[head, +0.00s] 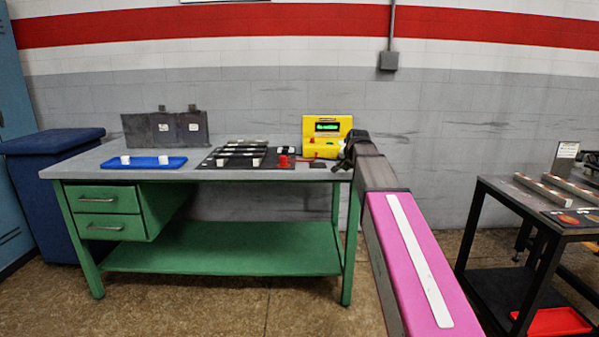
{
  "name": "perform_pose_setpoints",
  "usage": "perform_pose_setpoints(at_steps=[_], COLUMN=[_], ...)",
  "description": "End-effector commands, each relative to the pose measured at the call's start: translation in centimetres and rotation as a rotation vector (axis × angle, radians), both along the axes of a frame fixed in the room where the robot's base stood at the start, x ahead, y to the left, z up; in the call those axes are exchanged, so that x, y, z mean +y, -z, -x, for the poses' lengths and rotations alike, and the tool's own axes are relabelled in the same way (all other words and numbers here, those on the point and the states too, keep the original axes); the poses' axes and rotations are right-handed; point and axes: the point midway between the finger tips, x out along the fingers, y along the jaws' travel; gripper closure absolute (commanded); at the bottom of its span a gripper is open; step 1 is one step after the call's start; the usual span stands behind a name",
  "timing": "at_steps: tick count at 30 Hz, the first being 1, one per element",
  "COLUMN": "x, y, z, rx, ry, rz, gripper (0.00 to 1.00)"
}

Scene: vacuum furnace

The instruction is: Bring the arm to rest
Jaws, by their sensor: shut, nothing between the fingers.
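My arm reaches forward from the lower right of the head view, with a pink link nearest and dark links beyond it. My gripper (345,164) is at the far end of the arm, small and dark, by the right end of the green workbench (85,164). It looks shut, and I see nothing held in it. The gap between its fingertips is too small to make out. It appears near the yellow device (326,127) with a green display, but I cannot tell whether they touch.
On the bench are a blue tray (175,163) with white pieces, a black mat (220,164) with bars, and a red item (284,160). A dark cart (490,183) stands right, with a red tray (562,322) low down. A blue bin (50,143) stands left. Floor before the bench is clear.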

Motion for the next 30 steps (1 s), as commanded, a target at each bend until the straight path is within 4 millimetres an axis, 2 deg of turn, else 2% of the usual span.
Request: perform_pose_setpoints(at_steps=[1, 5, 8, 12, 18, 24, 27, 30], x=[0.0, 0.1, 0.2, 0.3, 0.4, 0.4, 0.4, 0.4], y=[1.7, 6.4, 10.9, 16.6, 23.9, 29.8, 32.0, 33.6], z=[1.1, 3.8, 6.6, 11.0, 17.8, 25.1, 28.4, 30.9], rx=[0.021, 0.086, 0.148, 0.237, 0.364, 0.489, 0.543, 0.583], ry=[-0.012, -0.058, -0.107, -0.179, -0.292, -0.41, -0.466, -0.509], rz=[0.011, 0.049, 0.085, 0.13, 0.186, 0.227, 0.241, 0.25], gripper=[1.0, 1.0, 1.0, 1.0, 1.0, 1.0, 1.0, 1.0])
